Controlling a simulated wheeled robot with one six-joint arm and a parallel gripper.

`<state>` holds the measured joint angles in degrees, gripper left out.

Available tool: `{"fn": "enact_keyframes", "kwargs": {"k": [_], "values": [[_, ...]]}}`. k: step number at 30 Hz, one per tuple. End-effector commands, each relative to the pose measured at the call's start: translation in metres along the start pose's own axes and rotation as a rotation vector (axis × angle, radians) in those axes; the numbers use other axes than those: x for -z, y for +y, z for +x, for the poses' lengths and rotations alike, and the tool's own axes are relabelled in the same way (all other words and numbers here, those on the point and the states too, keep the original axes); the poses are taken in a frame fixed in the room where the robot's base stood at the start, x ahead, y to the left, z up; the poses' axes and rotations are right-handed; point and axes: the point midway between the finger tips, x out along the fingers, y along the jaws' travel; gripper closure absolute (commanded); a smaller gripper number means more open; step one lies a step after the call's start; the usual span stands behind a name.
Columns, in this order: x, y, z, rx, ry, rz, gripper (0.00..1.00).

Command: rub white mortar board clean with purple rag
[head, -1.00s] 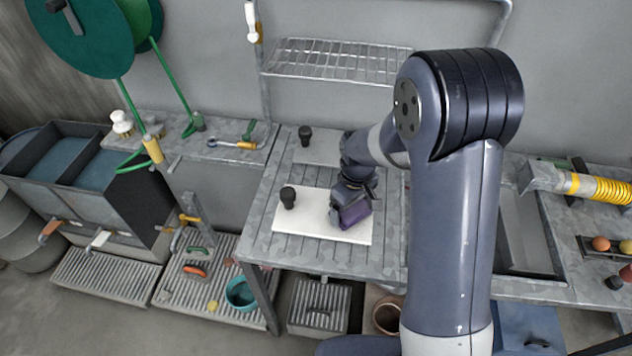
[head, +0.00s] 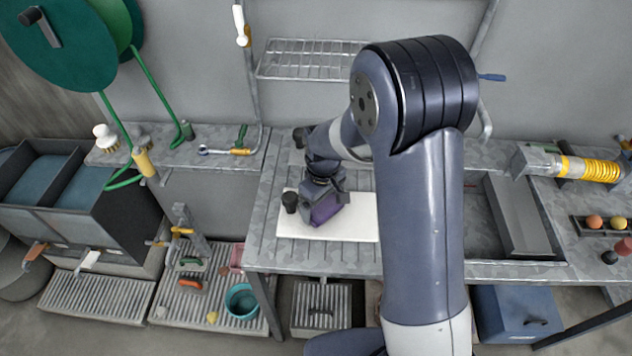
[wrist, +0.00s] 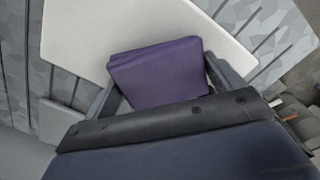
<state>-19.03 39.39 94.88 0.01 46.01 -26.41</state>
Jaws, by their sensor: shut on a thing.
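The white mortar board (head: 358,226) lies flat on the slatted metal table, with a black knob (head: 290,202) standing at its left end. The board also shows in the wrist view (wrist: 75,38). My gripper (head: 324,208) is over the left half of the board, close to the knob. It is shut on the folded purple rag (wrist: 160,72), which sits between the two fingers. The rag shows in the head view (head: 326,212) low against the board; whether it touches the surface is hard to tell. My arm hides part of the board's right side.
A wire shelf (head: 312,62) hangs on the wall behind. A green-and-yellow tool (head: 241,141) lies on the left ledge. A yellow coiled hose (head: 590,169) and a tray of balls (head: 600,224) are at right. A teal bowl (head: 241,300) stands below.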

Motion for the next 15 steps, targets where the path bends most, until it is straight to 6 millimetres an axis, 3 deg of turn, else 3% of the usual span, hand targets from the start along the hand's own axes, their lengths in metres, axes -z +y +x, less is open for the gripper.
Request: {"fn": "enact_keyframes", "kwargs": {"k": [1, 15], "values": [[0.001, 0.001, -0.019, -0.004, 0.008, 0.001, 0.33], [-0.002, -0.001, -0.059, -0.003, 0.005, 0.007, 0.33]]}}
